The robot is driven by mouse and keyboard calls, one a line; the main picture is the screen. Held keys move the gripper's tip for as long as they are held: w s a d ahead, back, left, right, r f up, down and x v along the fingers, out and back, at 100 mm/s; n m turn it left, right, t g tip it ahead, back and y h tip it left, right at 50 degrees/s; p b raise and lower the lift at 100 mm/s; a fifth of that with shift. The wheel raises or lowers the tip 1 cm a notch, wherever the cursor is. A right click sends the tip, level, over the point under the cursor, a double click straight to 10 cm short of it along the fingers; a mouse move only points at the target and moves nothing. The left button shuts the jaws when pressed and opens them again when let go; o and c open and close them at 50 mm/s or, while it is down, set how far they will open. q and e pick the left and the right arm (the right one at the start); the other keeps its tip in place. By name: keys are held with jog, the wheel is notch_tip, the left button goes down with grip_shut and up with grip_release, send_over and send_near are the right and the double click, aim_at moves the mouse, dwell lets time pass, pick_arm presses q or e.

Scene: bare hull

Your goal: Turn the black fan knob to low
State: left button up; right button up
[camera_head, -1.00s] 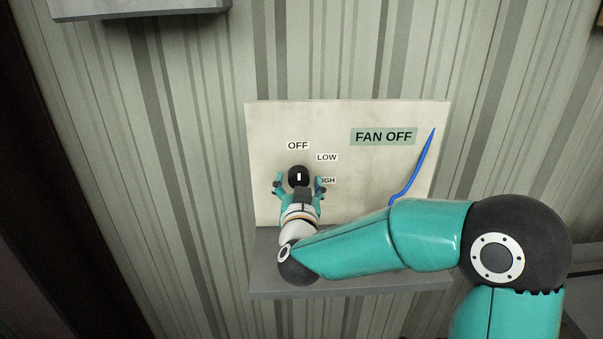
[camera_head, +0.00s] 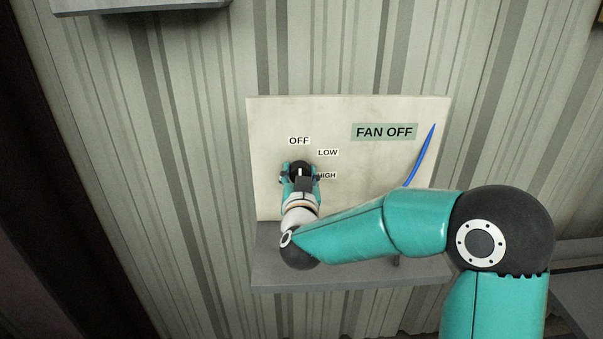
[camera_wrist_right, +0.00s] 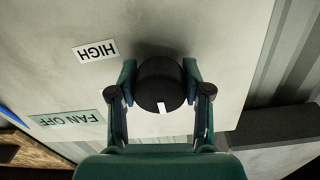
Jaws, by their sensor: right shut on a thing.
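The black fan knob (camera_head: 301,166) sits on a pale upright panel (camera_head: 360,203), below the OFF label (camera_head: 299,141). Its white mark points up toward OFF. The LOW label (camera_head: 328,153) is to its upper right and the HIGH label (camera_head: 327,176) to its right, partly covered by a finger. My right gripper (camera_head: 299,175) is shut on the knob, one finger on each side. In the right wrist view the knob (camera_wrist_right: 160,84) is between the two fingers, its white mark visible. My left gripper is not in view.
A green FAN OFF sign (camera_head: 384,132) is at the panel's upper right. A grey box (camera_head: 140,7) hangs at upper left.

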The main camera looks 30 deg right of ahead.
jog(key=shift+f+m+b, duration=0.2)
jog(key=shift+m+b, duration=0.4)
jog(key=shift+b, duration=0.3)
jog(key=m+b, duration=0.6)
jog(key=b, duration=0.1)
jog(key=shift+f, duration=0.15)
jog(key=shift+a+m+b, duration=0.1)
jog(key=shift+m+b, duration=1.7)
jog(key=shift+m, duration=0.4)
jog(key=o, duration=1)
jog(key=shift+o, duration=0.8)
jog(key=shift+r, duration=0.35)
